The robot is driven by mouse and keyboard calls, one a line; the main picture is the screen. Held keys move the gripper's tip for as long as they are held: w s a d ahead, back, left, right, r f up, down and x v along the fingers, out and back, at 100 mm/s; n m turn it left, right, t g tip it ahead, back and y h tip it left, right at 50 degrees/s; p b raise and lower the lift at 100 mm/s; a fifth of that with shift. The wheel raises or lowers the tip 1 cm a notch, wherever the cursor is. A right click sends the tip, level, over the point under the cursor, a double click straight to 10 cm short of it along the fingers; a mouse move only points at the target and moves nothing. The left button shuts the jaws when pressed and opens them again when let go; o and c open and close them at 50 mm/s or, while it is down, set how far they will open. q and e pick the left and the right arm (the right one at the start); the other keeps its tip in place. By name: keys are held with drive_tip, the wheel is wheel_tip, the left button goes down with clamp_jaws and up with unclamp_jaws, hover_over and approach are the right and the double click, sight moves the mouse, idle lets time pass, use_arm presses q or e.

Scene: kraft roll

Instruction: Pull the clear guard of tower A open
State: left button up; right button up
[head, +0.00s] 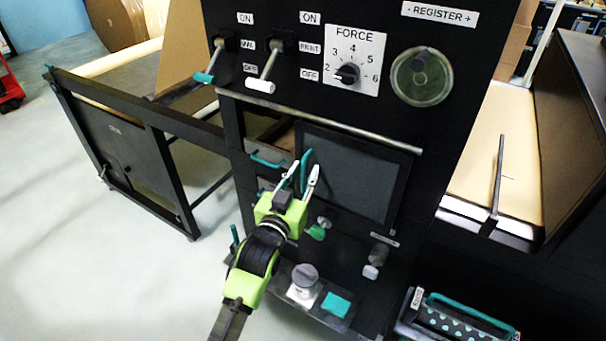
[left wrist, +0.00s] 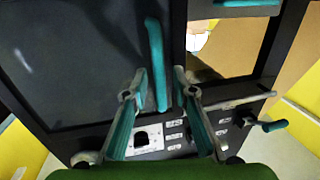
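The guard (head: 357,178) is a dark, see-through-looking panel in a black frame on the front of the tower, and it looks shut. Its upright teal handle (head: 305,160) is at its left edge. In the left wrist view the handle (left wrist: 156,60) runs down between my fingers, closer to the left one. My left gripper (head: 303,178) is open, with a fingertip on either side of the handle; the gap shows in the left wrist view (left wrist: 160,82). I cannot tell whether either finger touches it. My right gripper is not in view. I see no letter marking the tower.
Above the guard are a metal bar (head: 320,120), two levers, the force dial (head: 347,74) and a round register knob (head: 421,77). A crate with a teal handle (head: 470,312) stands lower right. Open floor lies left.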

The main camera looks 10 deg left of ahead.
use_arm(q)
drive_tip(key=s+a, duration=0.1)
drive_tip(key=s, duration=1.1)
drive_tip(key=shift+a, duration=0.4)
drive_tip(key=shift+w, duration=0.1)
wheel_tip(320, 180, down, 25)
drive_tip(key=s+g, duration=0.3)
drive_tip(key=g, duration=0.2)
drive_tip(key=s+a+f+g+y+b, duration=0.15)
drive_tip(key=s+f, duration=0.25)
drive_tip(key=f, duration=0.4)
drive_tip(key=s+f+g+h, duration=0.1)
drive_tip(key=s+f+g, duration=0.1)
drive_tip(key=s+f, duration=0.5)
drive_tip(key=s+a+f+g, duration=0.2)
drive_tip(key=s+a+f, duration=0.1)
drive_tip(key=s+f, duration=0.5)
drive_tip(key=s+a+f+g+y, duration=0.1)
drive_tip(key=s+a+f+g, duration=0.1)
drive_tip(key=s+f, duration=0.6)
drive_tip(key=s+a+f+g+y+b, duration=0.1)
drive_tip(key=s+a+f+g, duration=0.2)
drive_tip(key=s+f, duration=0.5)
drive_tip(key=s+g, duration=0.1)
drive_tip(key=s, duration=0.6)
drive_tip(key=shift+s+a+m, duration=0.25)
drive_tip(key=shift+a+m, duration=0.05)
drive_tip(key=shift+a, duration=0.05)
